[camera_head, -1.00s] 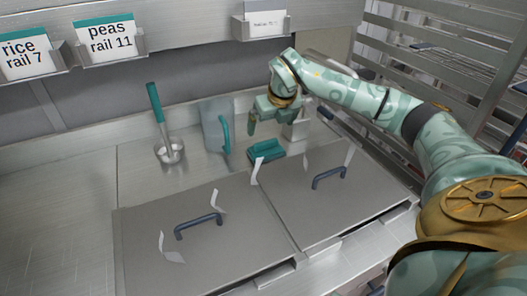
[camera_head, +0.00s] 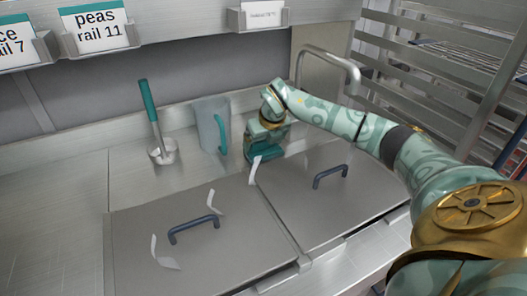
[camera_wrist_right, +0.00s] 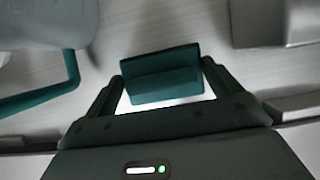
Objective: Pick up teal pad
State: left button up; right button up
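The teal pad (camera_head: 264,153) is a small block on the steel counter, behind the right lid and to the right of the clear jug. My right gripper (camera_head: 262,139) is down over it and hides part of it. In the right wrist view the pad (camera_wrist_right: 163,75) lies between the two fingers (camera_wrist_right: 163,80), one at each end. The fingers look open around it, with narrow gaps; any contact at the tips is hard to make out. My left gripper is not in view.
A clear jug with a teal handle (camera_head: 210,125) stands close left of my right gripper. Two steel lids with dark handles (camera_head: 194,228) (camera_head: 330,175) cover the front. A bent metal spout (camera_head: 335,62) rises behind my arm.

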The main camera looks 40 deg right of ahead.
jog(key=shift+c, duration=1.2)
jog(key=shift+r, duration=0.55)
notch_tip(320, 180, up, 3)
jog(key=shift+w+f+p, duration=0.1)
jog(key=shift+p, duration=0.7)
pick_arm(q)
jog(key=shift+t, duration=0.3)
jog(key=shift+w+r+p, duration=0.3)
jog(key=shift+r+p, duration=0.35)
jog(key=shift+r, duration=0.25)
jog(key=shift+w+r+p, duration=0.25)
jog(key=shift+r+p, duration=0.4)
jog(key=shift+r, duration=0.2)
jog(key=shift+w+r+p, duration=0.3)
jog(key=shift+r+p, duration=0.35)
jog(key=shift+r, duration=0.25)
pick_arm(e)
jog(key=s+a+r, duration=0.9)
jog(key=s, duration=0.1)
jog(key=shift+s, duration=0.35)
jog(key=shift+a+r, duration=0.1)
